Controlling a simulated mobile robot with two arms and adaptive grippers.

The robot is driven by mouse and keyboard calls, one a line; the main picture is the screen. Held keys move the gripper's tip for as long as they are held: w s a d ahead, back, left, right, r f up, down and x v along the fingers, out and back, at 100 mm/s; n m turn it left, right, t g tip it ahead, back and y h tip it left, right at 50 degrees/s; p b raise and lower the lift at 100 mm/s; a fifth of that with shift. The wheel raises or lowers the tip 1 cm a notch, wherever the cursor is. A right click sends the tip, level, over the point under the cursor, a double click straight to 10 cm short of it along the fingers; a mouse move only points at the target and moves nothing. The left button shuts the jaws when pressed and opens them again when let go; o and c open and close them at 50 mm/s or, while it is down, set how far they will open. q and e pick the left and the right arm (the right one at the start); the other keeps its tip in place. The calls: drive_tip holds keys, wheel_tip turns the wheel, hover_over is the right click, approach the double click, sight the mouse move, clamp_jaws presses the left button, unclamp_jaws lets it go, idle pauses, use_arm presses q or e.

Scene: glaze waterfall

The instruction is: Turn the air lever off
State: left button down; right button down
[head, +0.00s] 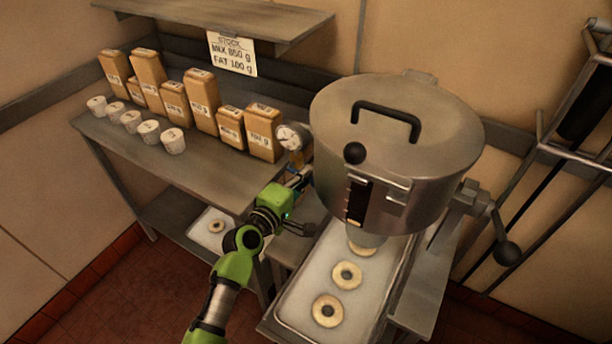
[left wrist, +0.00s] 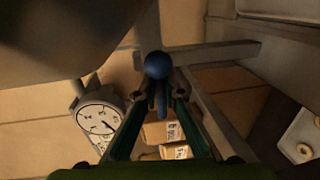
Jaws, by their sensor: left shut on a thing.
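The air lever, a blue handle with a round ball end (left wrist: 157,66), shows in the left wrist view between the two fingertips of my left gripper (left wrist: 159,97). The gripper is shut on it just below the ball. In the head view my left gripper (head: 299,180) reaches to the left side of the large steel hopper (head: 350,140), below the round gauge (head: 290,137), and the lever is too hidden there to make out. The gauge also shows in the left wrist view (left wrist: 98,118), left of the lever. My right gripper is not in view.
A metal table (head: 205,180) at the left holds several labelled tan packages and white cups. Under the hopper a tray (head: 290,300) holds ring-shaped pieces. A black-knobbed crank (head: 506,252) sticks out at the hopper's right. A shelf (head: 215,15) hangs above the table.

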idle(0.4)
use_arm(q)
drive_tip(key=c, duration=2.1)
unclamp_jaws()
drive_tip(key=v, duration=1.2)
